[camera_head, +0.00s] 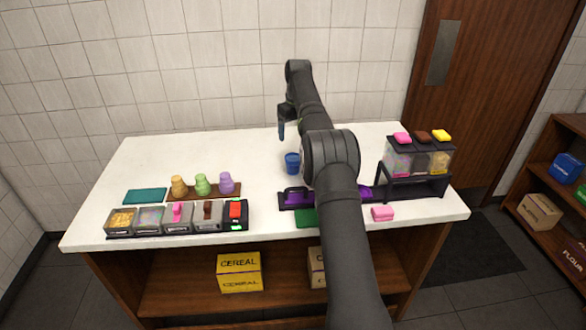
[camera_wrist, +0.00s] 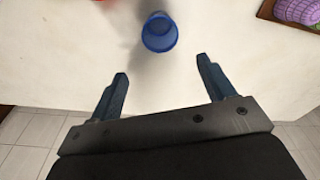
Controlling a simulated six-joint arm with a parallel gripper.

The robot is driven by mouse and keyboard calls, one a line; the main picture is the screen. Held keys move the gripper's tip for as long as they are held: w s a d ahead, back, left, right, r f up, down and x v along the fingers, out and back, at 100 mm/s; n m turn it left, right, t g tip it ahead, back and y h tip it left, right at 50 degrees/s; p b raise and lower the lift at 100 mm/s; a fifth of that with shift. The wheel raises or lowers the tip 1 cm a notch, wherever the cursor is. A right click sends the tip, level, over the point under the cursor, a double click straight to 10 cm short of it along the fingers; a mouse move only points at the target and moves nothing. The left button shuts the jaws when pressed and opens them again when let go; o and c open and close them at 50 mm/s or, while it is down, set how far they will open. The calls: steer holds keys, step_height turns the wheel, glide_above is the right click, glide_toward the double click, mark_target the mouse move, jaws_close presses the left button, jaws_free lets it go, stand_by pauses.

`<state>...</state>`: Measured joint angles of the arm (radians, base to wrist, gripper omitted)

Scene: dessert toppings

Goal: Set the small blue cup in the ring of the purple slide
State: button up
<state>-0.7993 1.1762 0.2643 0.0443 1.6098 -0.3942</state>
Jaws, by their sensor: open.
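The small blue cup (camera_head: 292,163) stands on the white counter behind the purple slide. In the wrist view the cup (camera_wrist: 160,34) lies just beyond the fingertips, roughly midway between them, and apart from both. The purple slide (camera_head: 296,197) is on a dark base near the counter's front. My arm hides its middle, and purple also shows right of the arm. I cannot make out its ring clearly. My gripper (camera_head: 282,130) is open and empty, above and behind the cup. Its two spread fingers show in the wrist view (camera_wrist: 163,68).
A dispenser (camera_head: 418,163) with pink, brown and yellow lids stands at the right. A pink block (camera_head: 382,213) and a green pad (camera_head: 306,217) lie in front. Several topping bins (camera_head: 163,218) and colored bottles (camera_head: 203,185) stand at the left. The back-left counter is clear.

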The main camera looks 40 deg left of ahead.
steer(key=s+d+r+t+y, duration=0.1)
steer(key=s+d+r+y, duration=0.1)
steer(key=d+r+y, duration=0.15)
glide_above(292, 160)
steer(key=s+d, duration=0.2)
steer(key=d, duration=0.1)
steer(key=shift+h, duration=0.35)
steer(key=f, duration=1.1)
steer(key=shift+s+a+f, duration=0.1)
steer(key=shift+a+f, duration=0.05)
steer(key=shift+a, duration=0.1)
steer(key=shift+d+x, duration=0.15)
steer(key=shift+x, duration=1.2)
steer(key=shift+d+x, duration=0.1)
steer(key=shift+x, duration=1.25)
steer(key=shift+c, duration=0.2)
steer(key=c, duration=1.1)
